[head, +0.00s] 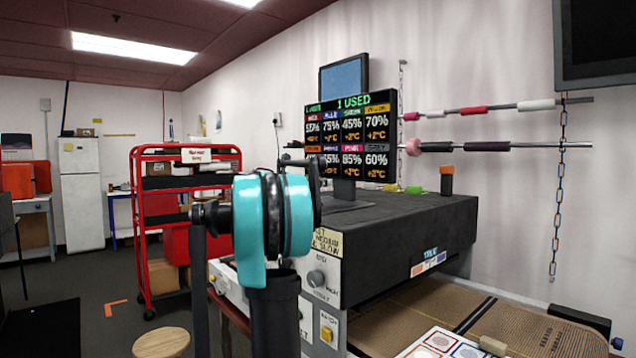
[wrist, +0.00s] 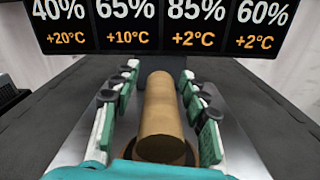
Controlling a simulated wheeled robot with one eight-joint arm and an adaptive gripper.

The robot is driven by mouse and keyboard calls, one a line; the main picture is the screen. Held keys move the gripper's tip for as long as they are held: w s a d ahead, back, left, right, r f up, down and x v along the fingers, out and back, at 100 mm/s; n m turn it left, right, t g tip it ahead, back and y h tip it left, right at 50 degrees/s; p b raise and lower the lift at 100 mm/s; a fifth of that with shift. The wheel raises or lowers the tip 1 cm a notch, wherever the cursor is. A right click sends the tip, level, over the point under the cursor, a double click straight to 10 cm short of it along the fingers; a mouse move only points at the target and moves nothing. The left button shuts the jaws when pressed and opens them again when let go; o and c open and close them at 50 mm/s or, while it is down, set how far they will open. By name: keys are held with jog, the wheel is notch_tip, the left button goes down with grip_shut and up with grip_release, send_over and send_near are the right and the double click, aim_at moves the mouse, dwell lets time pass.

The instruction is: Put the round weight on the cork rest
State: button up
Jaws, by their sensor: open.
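My gripper (head: 272,217) is teal and black in the head view, in front of the dark machine top. In the wrist view my gripper (wrist: 158,105) is open, with one finger on each side of a brown cylinder (wrist: 160,105). Gaps show between the cylinder and both fingers. A darker brown round edge shows around its near end. I cannot tell whether this is the round weight or part of the cork rest. In the head view my gripper hides this spot. No other thing is clearly the weight or the rest.
The lit display (head: 350,138) stands close beyond my gripper. An orange and black block (head: 447,180) stands on the dark machine top (head: 420,215), which is mostly clear at right. A red cart (head: 160,230) is at left. A round wooden top (head: 161,343) is at lower left.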

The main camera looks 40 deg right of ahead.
jog(key=a, duration=0.8)
jog(key=s+a, duration=0.1)
jog(key=a, duration=0.3)
